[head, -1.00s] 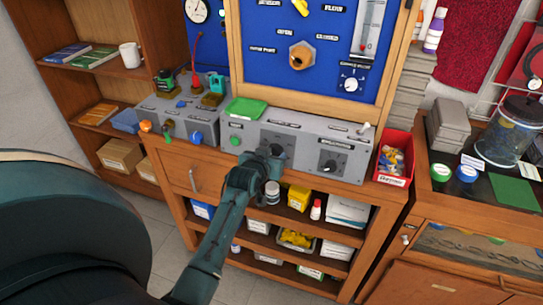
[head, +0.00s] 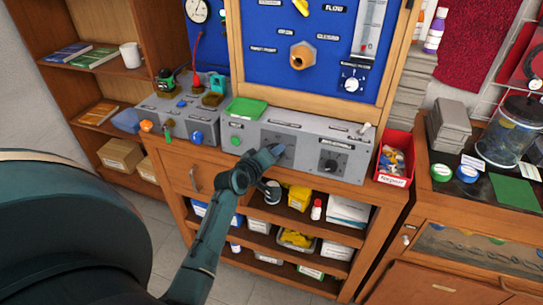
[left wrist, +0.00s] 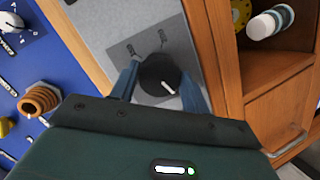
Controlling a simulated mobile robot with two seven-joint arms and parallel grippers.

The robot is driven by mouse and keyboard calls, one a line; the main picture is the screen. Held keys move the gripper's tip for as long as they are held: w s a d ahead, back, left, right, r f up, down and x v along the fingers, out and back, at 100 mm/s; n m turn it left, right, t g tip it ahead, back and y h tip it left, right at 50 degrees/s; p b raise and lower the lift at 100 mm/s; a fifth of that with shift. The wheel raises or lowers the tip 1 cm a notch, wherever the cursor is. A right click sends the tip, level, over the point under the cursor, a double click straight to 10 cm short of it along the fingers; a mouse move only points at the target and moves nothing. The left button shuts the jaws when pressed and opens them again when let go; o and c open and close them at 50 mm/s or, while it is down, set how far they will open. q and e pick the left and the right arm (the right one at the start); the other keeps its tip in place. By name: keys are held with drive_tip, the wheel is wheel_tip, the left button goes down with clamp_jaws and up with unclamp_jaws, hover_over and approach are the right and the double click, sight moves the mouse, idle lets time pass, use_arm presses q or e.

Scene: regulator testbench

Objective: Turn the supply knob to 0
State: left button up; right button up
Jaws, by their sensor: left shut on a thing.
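A round black knob (left wrist: 158,74) with a white pointer line sits on a grey panel in the left wrist view. My left gripper (left wrist: 160,84) has a blue finger on each side of it and is shut on it. The pointer slants toward the lower right of that view. In the head view my left gripper (head: 279,150) reaches the left dial area of the grey control box (head: 300,128) and hides most of that knob. The label is too small to read for sure. My right gripper is not in view.
A second black knob (head: 330,165) is on the same box to the right, with a toggle switch (head: 364,128) above it. A green button (head: 235,141) is at the left end. A red bin (head: 394,158) stands right of the box. Open shelves lie below.

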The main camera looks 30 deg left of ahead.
use_arm(q)
drive_tip(key=shift+n, duration=0.9)
drive_tip(key=shift+f, duration=0.1)
drive_tip(key=o, duration=1)
drive_tip(key=shift+s, duration=0.15)
drive_tip(key=b+v, duration=0.1)
drive_tip(key=v, duration=1.2)
drive_tip(key=shift+a, duration=0.15)
drive_tip(key=shift+f, duration=0.1)
